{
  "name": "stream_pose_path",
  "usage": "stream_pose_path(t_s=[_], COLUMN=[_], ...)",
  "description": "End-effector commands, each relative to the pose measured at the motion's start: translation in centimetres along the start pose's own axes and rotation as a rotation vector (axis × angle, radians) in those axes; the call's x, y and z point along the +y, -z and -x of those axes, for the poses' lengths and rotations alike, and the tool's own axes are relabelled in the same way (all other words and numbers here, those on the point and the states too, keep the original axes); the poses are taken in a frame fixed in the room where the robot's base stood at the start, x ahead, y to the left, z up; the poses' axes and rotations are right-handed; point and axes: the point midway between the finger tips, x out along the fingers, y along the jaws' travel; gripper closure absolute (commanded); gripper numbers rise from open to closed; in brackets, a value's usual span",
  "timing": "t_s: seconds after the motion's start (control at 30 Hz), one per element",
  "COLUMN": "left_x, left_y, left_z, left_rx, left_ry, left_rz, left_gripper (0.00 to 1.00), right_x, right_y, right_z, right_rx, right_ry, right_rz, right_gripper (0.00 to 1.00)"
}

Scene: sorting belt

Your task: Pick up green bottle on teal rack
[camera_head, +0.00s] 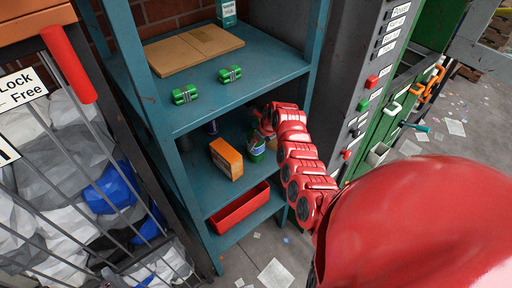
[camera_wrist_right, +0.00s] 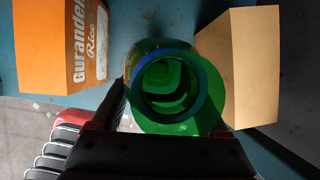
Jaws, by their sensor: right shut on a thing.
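The green bottle (camera_wrist_right: 165,88) is seen from above, mouth towards the camera, in the right wrist view. It stands between the dark fingers of my right gripper (camera_wrist_right: 168,108), which is shut on it. In the head view the bottle (camera_head: 257,150) shows partly, on the middle shelf of the teal rack (camera_head: 180,178). My right gripper (camera_head: 266,128) reaches in there from the right, partly hidden by my red arm. I cannot tell whether the bottle is clear of the shelf. My left gripper is not in view.
An orange rice box (camera_head: 227,160) stands left of the bottle, and a tan box (camera_wrist_right: 252,68) stands close on its right in the wrist view. The upper shelf holds green cans (camera_head: 230,74) and flat cardboard (camera_head: 194,48). A red tray (camera_head: 240,207) lies below.

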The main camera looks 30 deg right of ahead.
Motion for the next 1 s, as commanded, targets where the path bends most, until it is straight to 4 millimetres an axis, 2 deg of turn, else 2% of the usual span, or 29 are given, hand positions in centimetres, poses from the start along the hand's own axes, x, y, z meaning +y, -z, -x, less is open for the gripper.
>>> stream_pose_path(t_s=[0.07, 0.47, 0.63, 0.73, 0.87, 1.0], left_x=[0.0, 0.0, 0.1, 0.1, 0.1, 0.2], left_y=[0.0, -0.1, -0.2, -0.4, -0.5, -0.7], left_z=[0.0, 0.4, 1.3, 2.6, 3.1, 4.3], left_rx=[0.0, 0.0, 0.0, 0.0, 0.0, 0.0], left_ry=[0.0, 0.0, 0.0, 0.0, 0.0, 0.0], left_rz=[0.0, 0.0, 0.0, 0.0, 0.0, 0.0], left_gripper=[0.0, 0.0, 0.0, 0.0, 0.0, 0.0], right_x=[0.0, 0.0, 0.0, 0.0, -0.5, -1.4], right_y=[0.0, -0.2, -0.7, -1.3, 0.5, 3.2], right_z=[0.0, 0.3, 1.4, 2.8, 3.8, 5.1], right_rx=[0.0, -0.001, -0.004, -0.005, -0.003, -0.004], right_ry=[0.0, 0.001, 0.003, 0.003, 0.0, 0.003], right_rz=[0.0, 0.001, 0.001, 0.003, -0.003, -0.004], right_gripper=[0.75, 0.75, 0.75, 0.75, 0.75, 0.75])
